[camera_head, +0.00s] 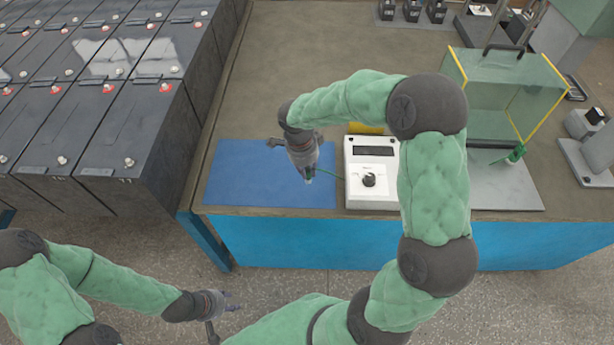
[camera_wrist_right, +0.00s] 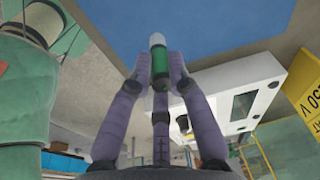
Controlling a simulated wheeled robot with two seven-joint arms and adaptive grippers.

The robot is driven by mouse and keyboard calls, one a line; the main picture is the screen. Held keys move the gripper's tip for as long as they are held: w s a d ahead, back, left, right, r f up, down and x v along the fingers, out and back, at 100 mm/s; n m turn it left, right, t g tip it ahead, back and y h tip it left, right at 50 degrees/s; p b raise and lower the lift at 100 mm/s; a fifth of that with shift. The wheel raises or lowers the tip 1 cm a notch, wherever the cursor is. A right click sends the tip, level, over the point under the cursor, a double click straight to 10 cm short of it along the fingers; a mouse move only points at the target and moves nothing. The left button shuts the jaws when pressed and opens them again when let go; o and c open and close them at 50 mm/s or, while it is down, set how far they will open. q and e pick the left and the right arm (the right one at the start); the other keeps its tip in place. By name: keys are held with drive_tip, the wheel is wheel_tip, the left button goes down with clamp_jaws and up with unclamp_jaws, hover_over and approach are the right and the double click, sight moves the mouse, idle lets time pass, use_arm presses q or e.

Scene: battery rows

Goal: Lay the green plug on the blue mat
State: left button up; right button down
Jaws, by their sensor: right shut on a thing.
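My right gripper (camera_head: 308,177) is shut on the green plug, over the right part of the blue mat (camera_head: 230,170), near its front edge. In the right wrist view, the plug (camera_wrist_right: 158,62) is green with a pale tip and sits between the fingertips (camera_wrist_right: 158,78), pointing toward the blue mat (camera_wrist_right: 210,25). The head view mostly hides the plug, and I cannot tell its exact height over the mat. A thin green cable runs from it toward the white meter box (camera_head: 358,190). My left gripper (camera_head: 234,301) is open and empty, in front of the bench.
The meter box with its dark knob stands just right of the mat. A clear case with yellow edges (camera_head: 500,95) and a green clip-like piece (camera_head: 516,154) are further right. Black batteries (camera_head: 60,130) stand in rows at left. The mat's left part is bare.

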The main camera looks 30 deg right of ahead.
wheel_tip(320, 180, down, 4)
drive_tip(key=shift+w+r+b, duration=0.1)
drive_tip(key=shift+r+b, duration=0.15)
drive_tip(key=shift+b, duration=0.6)
drive_tip(key=shift+r, duration=0.1)
drive_tip(key=shift+f, duration=0.2)
drive_tip(key=c, duration=1.2)
unclamp_jaws()
drive_tip(key=shift+o, duration=0.2)
drive_tip(key=shift+r, duration=0.2)
wheel_tip(320, 180, up, 12)
drive_tip(key=a+p, duration=0.1)
drive_tip(key=p, duration=0.3)
drive_tip(key=shift+w+a+p, duration=0.15)
drive_tip(key=shift+a+p, duration=0.2)
